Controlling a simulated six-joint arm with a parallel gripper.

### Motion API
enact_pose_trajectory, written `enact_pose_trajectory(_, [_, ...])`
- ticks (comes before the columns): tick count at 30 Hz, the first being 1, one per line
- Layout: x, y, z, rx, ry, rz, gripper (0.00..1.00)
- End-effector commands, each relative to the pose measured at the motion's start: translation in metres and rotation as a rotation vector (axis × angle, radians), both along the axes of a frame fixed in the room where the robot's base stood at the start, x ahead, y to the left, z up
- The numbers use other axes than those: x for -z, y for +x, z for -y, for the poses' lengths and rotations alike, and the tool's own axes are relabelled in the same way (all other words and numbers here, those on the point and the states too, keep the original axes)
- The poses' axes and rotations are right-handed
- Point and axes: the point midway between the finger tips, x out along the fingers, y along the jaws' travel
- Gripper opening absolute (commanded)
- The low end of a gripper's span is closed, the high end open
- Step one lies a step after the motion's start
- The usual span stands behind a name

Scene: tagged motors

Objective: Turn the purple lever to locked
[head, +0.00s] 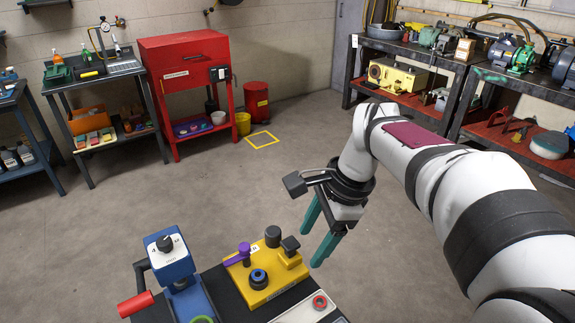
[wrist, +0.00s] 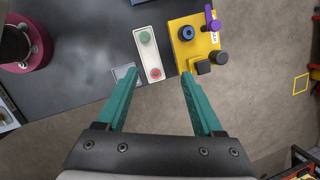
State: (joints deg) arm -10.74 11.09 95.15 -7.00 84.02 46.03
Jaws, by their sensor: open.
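The purple lever (head: 239,254) stands on the left part of a yellow block (head: 262,290) on the dark bench top. In the wrist view the purple lever (wrist: 211,18) is at the top, at the far corner of the yellow block (wrist: 186,56). A small white label with lettering sits beside it; I cannot read it. My gripper (head: 318,234) is open and empty, with teal fingers, above and to the right of the yellow block in the head view. In the wrist view my gripper (wrist: 158,78) is apart from the lever, its right finger near the block's edge.
The yellow block also carries a blue-ringed knob (head: 259,279) and black posts (head: 273,237). A white plate with green and red buttons (wrist: 149,54) lies beside it. A blue stand with a dial (head: 168,255) is left. Open floor lies beyond the bench.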

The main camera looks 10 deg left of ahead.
Motion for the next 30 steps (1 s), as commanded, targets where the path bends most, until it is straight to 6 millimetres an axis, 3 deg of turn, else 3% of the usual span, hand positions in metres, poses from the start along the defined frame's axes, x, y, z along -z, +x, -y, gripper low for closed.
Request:
enact_pose_trajectory(1, [0.009,0.035,-0.027,0.089,0.023,-0.036,0.69])
enact_pose_trajectory(3, [0.02,0.071,-0.06,0.217,0.054,-0.082,0.69])
enact_pose_trajectory(7, [0.04,0.105,-0.1,0.366,0.091,-0.141,0.69])
enact_pose_trajectory(14, [0.068,0.113,-0.12,0.413,0.101,-0.162,0.69])
enact_pose_trajectory(24, [0.159,0.113,-0.157,0.413,0.1,-0.159,0.69])
enact_pose_trajectory(30, [0.185,0.113,-0.168,0.413,0.102,-0.158,0.69])
